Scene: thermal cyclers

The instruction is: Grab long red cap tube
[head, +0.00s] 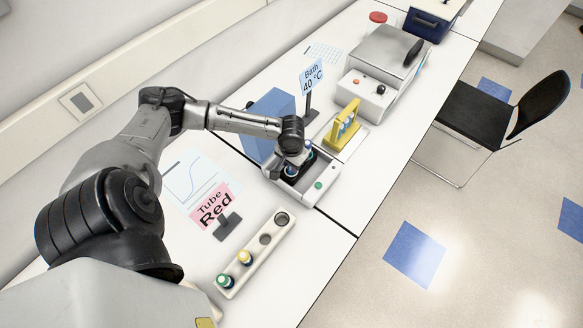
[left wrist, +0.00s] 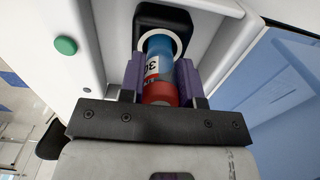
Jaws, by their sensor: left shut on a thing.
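In the left wrist view a tube with a red cap (left wrist: 160,92) and a blue body stands partly in the dark round opening of a white device. My left gripper (left wrist: 160,84) is shut on it, with a purple finger on each side near the cap. In the head view my left gripper (head: 294,158) is down at the white device (head: 306,187) with a green button, and the held tube is mostly hidden there. My right gripper is not in view.
A white rack (head: 259,252) in front holds a green-capped and a yellow-capped tube; its other holes look empty. A "Bath 40 °C" sign (head: 312,76), yellow rack (head: 345,125) and larger device (head: 377,80) stand farther back.

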